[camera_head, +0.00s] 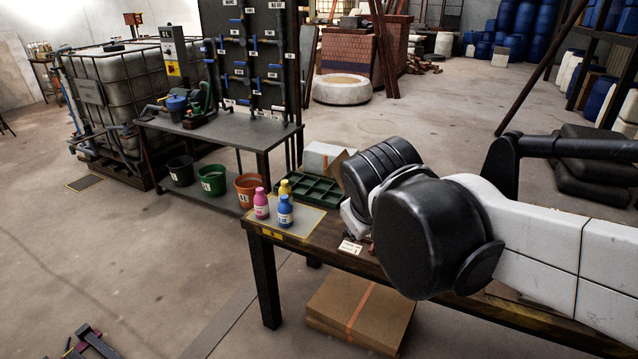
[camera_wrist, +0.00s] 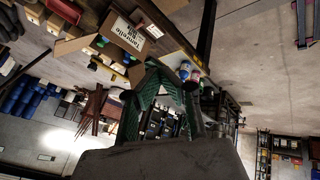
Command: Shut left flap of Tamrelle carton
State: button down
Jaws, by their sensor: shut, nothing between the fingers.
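The Tamrelle carton (camera_wrist: 118,36) shows at the top of the wrist view with a white printed label. That view is tilted, nearly upside down. A tan cardboard flap (camera_wrist: 70,47) sticks outward at the carton's side; I cannot tell which flap it is. In the head view a pale grey and brown cardboard piece (camera_head: 338,164) shows behind the green tray, and the rest there is hidden by my arm. My gripper (camera_wrist: 162,76) is shut and empty, apart from the carton in the wrist view. In the head view its fingers are hidden behind my black wrist.
A green compartment tray (camera_head: 308,189) and pink, yellow and blue bottles (camera_head: 285,210) stand at the workbench's left end (camera_head: 334,232). A small label card (camera_head: 350,247) lies near the front edge. A flat cardboard stack (camera_head: 360,310) lies underneath. Open floor is at left.

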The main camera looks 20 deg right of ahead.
jog(key=w+d+f+n+t+h+b, duration=0.1)
jog(key=w+f+n+h+b, duration=0.25)
jog(key=w, duration=0.85)
jog(key=w+d+f+n+h+b, duration=0.2)
jog(key=w+n+h+b, duration=0.15)
jog(key=w, duration=0.85)
jog(key=w+a+f+n+t+h+b, duration=0.2)
jog(key=w+a+f+h+b, duration=0.15)
jog(key=w+f, duration=0.3)
jog(key=w+a+f+n+t+h+b, duration=0.1)
jog(key=w+a+f+n+h+b, duration=0.15)
jog(key=w+a+f+b, duration=0.4)
jog(key=w+d+r, duration=0.2)
jog(key=d, duration=0.4)
jog(key=w+d+r, duration=0.2)
jog(key=d+r, duration=0.1)
jog(key=d, duration=0.3)
jog(key=shift+w+r+m+p, duration=0.15)
jog(key=shift+w+m+p, duration=0.15)
jog(key=shift+w+m, duration=0.05)
